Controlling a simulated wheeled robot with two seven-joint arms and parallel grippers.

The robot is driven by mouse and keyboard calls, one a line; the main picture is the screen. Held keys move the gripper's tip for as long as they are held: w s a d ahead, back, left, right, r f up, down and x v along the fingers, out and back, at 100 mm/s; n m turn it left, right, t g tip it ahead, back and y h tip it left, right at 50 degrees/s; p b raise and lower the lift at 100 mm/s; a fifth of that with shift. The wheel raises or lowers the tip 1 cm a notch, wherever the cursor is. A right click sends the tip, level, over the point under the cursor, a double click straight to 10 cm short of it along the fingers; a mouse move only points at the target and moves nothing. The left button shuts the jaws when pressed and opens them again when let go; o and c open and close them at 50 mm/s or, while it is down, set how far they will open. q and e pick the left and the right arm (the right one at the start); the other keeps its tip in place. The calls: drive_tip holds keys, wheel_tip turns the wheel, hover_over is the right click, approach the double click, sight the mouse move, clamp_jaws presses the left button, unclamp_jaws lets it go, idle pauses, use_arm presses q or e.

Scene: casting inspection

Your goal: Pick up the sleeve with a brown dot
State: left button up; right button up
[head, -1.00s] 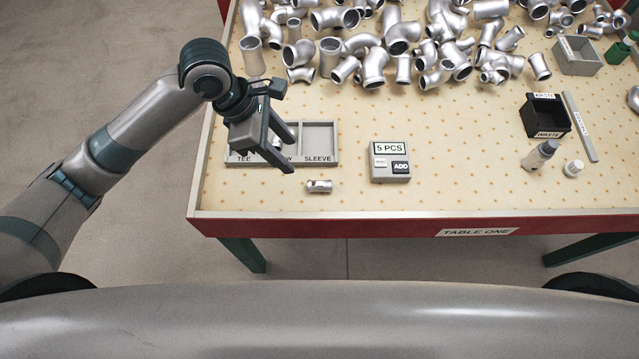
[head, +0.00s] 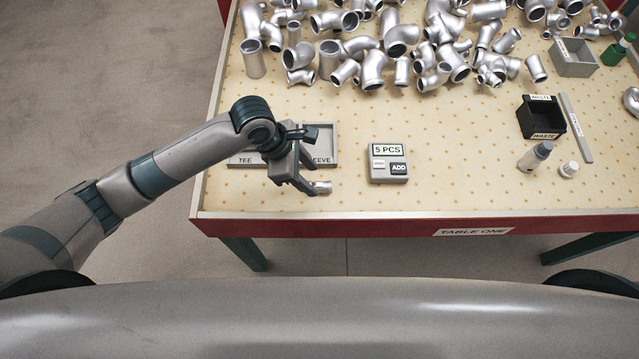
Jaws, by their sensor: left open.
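A small silver sleeve-like casting (head: 323,187) lies on the table in front of the sorting tray. I cannot make out a brown dot on it at this size. My left gripper (head: 312,179) is open, with its fingertips close to the left end of this casting. I cannot tell whether they touch it. The sorting tray (head: 334,146) is partly hidden behind my left gripper. Its TEE label and part of its SLEEVE label show. My right gripper is not in view.
A grey box reading "5 PCS" with an ADD button (head: 389,164) stands right of the casting. Many silver pipe castings (head: 373,70) are heaped at the back. A black waste bin (head: 541,117), bottles and a grey bin (head: 573,58) are at right. The front middle is clear.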

sight(318, 184)
use_arm(q)
drive_tip(key=shift+f, duration=0.15)
drive_tip(key=shift+w+d+f+p, duration=0.1)
drive_tip(key=shift+d+f+p, duration=0.2)
drive_tip(key=shift+f+p, duration=0.25)
drive_tip(key=shift+p+x, duration=0.35)
drive_tip(key=shift+x, duration=1.6)
drive_tip(key=shift+a, duration=0.15)
clamp_jaws()
drive_tip(key=shift+w+r, duration=0.1)
drive_tip(key=shift+r, duration=0.05)
